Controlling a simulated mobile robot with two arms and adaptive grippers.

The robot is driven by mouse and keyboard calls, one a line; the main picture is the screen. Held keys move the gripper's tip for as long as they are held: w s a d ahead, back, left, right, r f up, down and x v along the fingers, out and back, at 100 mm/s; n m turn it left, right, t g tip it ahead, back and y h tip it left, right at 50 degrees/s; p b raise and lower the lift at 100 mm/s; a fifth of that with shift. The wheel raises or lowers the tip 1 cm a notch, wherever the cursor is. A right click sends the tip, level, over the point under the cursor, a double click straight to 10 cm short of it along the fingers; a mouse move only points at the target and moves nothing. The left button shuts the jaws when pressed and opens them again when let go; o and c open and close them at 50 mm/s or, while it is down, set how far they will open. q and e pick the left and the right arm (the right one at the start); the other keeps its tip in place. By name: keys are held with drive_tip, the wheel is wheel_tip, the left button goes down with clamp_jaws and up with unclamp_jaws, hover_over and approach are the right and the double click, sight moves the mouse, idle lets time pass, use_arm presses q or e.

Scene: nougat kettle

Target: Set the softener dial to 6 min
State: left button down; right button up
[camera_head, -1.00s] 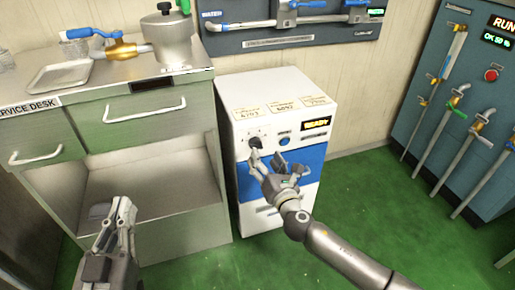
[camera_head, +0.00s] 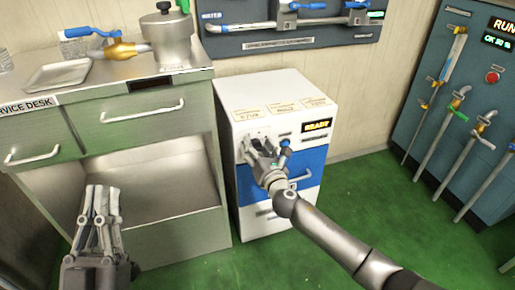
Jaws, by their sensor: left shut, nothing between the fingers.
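The softener is a white cabinet (camera_head: 232,95) with a blue drawer front (camera_head: 308,165) and a lit READY display (camera_head: 318,125). Its dial was at the upper left of the front and is now hidden behind my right gripper (camera_head: 256,143). That gripper's fingers are at the dial's place, but I cannot tell whether they touch or grip it. A blue button (camera_head: 285,145) shows just right of the fingers. My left gripper (camera_head: 101,190) is shut and empty, low in front of the service desk. The dial's setting cannot be read.
The service desk (camera_head: 150,85) stands left of the softener, with a tray (camera_head: 58,75) and a metal kettle (camera_head: 165,38) on top. A wall panel with pipes (camera_head: 330,20) hangs behind. A panel with hanging lances (camera_head: 425,90) stands right. Green floor is clear between.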

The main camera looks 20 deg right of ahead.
drive_tip(key=c, duration=0.9)
drive_tip(key=shift+c, duration=0.2)
